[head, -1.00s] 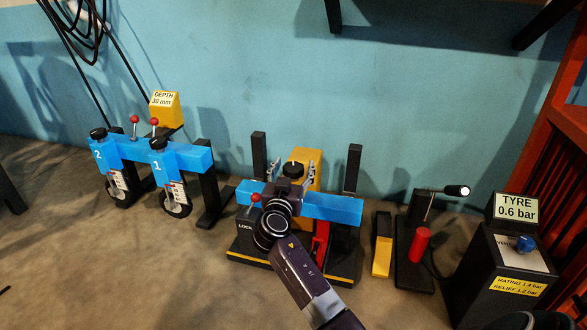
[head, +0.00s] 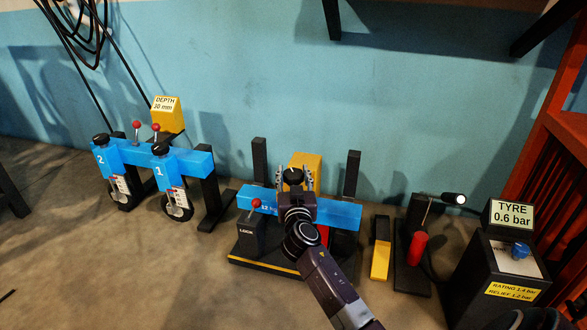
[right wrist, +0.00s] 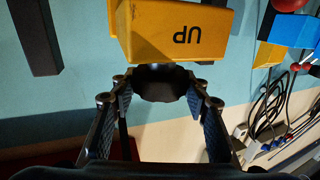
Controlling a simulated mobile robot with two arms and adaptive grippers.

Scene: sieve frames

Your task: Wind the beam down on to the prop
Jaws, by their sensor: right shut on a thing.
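The blue beam (head: 340,214) lies level across the stand, between two black posts. Behind its middle stands a yellow block (head: 306,160), with a black knob (head: 293,176) at its front. My right gripper (head: 294,181) is shut on the knob, one finger on each side. In the right wrist view the knob (right wrist: 160,82) sits between the fingers, below the yellow block (right wrist: 180,35) marked UP, which appears upside down. A red part (head: 323,236), probably the prop, shows under the beam, partly hidden by my right arm. My left gripper is out of view.
A LOCK lever with a red ball (head: 255,203) stands at the beam's left. Left is a blue rail (head: 198,162) with two wheeled units and a DEPTH sign (head: 167,112). Right are a yellow wedge (head: 381,258), a red-handled stand (head: 418,248) and a TYRE box (head: 500,270).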

